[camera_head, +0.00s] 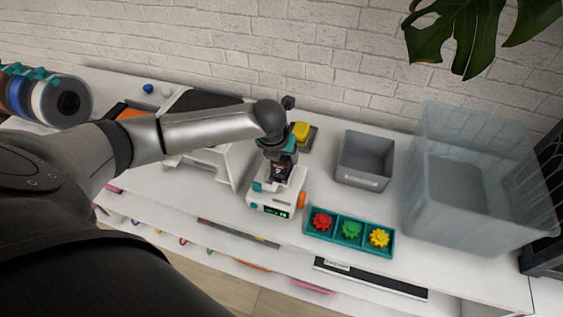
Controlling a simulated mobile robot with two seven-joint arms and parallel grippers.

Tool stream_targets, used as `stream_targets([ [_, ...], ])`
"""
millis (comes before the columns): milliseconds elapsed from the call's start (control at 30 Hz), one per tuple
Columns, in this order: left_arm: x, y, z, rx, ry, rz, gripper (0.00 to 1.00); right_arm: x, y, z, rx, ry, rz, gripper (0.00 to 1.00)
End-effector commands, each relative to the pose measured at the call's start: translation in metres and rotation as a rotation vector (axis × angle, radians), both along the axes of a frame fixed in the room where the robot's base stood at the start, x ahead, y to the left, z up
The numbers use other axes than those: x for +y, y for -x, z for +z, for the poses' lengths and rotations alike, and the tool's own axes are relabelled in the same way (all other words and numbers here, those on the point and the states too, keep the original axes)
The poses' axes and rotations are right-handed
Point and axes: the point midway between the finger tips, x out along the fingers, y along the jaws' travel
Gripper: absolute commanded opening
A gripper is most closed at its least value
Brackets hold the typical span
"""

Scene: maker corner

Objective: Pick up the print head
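My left arm comes in from the left, and its gripper (279,166) points down over a small white device (268,199) with a green-lit display, an orange knob and teal parts. A dark, small part with a light mark sits at the fingertips, just above the device. It may be the print head, but the gripper and its small size in the picture keep me from telling it apart from the fingers. I cannot tell whether the fingers are open or shut. My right gripper is not in view.
A teal tray (309,229) with red, green and yellow gears lies right of the device. A grey bin (364,174) and a large clear bin (430,205) stand farther right. A yellow block (301,130) is behind the gripper. Filament spools (52,102) stand at the left.

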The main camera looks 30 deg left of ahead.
Motion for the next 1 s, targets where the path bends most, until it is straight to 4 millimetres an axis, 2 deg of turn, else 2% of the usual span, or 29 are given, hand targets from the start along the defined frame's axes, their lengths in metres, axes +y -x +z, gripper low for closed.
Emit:
stream_targets([
  [67, 0.0001, 0.0, 0.0002, 0.0, 0.0, 0.0, 0.63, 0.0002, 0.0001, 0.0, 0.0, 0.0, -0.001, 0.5],
  [633, 0.0002, -0.0001, 0.0004, 0.0, 0.0, 0.001, 0.0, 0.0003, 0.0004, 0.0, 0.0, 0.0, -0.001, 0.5],
  [1000, 0.0003, -0.0008, 0.0023, -0.003, 0.0, 0.001, 0.0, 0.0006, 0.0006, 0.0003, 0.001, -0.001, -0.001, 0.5],
])
